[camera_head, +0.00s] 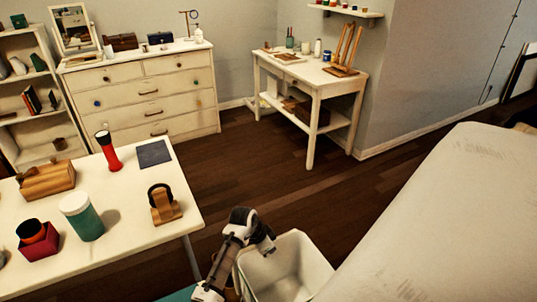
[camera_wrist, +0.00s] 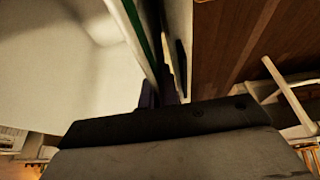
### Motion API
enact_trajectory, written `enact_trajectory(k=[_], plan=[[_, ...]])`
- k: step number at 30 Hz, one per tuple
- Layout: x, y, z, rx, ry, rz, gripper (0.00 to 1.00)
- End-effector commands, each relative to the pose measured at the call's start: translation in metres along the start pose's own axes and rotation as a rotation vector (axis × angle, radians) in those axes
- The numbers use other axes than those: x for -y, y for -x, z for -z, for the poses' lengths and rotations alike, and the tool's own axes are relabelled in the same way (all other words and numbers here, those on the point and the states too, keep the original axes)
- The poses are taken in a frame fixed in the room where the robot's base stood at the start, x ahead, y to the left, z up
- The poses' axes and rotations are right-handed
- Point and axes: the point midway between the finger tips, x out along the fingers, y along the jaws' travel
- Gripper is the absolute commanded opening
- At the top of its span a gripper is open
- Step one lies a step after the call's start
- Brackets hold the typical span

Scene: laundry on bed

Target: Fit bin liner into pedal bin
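A white open-topped bin (camera_head: 318,262) stands on the floor at the bottom centre of the head view, between the table and the bed. I cannot tell whether its pale inner surface is the bin itself or a liner. My gripper (camera_head: 266,246) points down at the bin's left rear rim. In the wrist view, a large pale surface (camera_wrist: 60,70) with a green strip (camera_wrist: 138,32) along its edge lies close beside my gripper (camera_wrist: 160,92). The dark fingers are close together near that edge, partly hidden by the gripper body. Whether they hold anything is unclear.
A white table (camera_head: 130,222) at the left holds a red flashlight (camera_head: 109,152), a teal cup (camera_head: 82,217) and a wooden stand (camera_head: 163,204). The bed (camera_head: 440,220) is close on the right. Dark wooden floor (camera_head: 260,170) is clear behind the bin.

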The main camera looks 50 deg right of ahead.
Motion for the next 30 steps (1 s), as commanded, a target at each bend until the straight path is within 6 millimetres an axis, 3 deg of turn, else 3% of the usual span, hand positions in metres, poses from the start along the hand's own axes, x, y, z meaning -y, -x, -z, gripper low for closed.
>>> enact_trajectory(k=[30], plan=[[0.000, -0.024, -0.010, -0.001, 0.000, 0.000, 0.00]])
